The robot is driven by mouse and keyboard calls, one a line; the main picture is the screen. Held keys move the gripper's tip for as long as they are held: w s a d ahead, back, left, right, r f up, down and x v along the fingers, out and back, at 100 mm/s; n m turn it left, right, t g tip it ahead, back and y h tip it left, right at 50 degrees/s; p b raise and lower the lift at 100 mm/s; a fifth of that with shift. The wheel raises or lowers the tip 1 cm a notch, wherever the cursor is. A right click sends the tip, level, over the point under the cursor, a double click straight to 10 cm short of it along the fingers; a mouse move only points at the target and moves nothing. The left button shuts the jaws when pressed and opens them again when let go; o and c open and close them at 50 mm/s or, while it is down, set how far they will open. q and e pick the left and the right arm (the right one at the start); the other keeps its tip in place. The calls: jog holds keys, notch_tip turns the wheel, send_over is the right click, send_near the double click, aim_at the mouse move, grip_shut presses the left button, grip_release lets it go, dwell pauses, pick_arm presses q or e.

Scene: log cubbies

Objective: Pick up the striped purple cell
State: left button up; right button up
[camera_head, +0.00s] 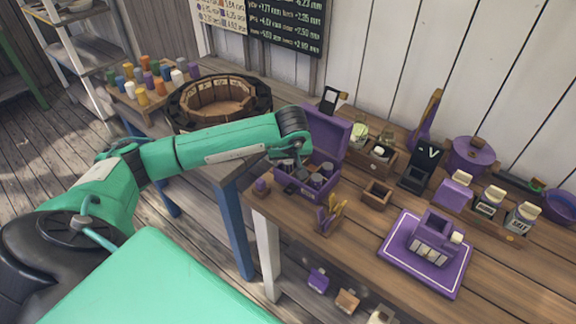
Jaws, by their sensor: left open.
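An open purple case (293,205) with a raised lid (325,133) stands at the left end of the wooden workbench. It holds several small dark and purple cylindrical cells (316,180). They are too small to tell which one is striped. My left arm reaches in from the left, its wrist just above the case. My left gripper (297,176) points down at the left part of the case, open. Its fingers are dark and partly merge with the cells, so I cannot tell if they touch one. My right gripper is out of view.
An empty wooden tray (376,194) and a purple mat (398,262) with a purple holder lie to the right. Jars line the back. A round wooden tub (217,100) stands at left.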

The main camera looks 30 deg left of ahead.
pick_arm(q)
jog(key=shift+c, duration=0.2)
jog(key=c, duration=1)
jog(key=shift+c, duration=0.3)
jog(key=shift+r, duration=0.1)
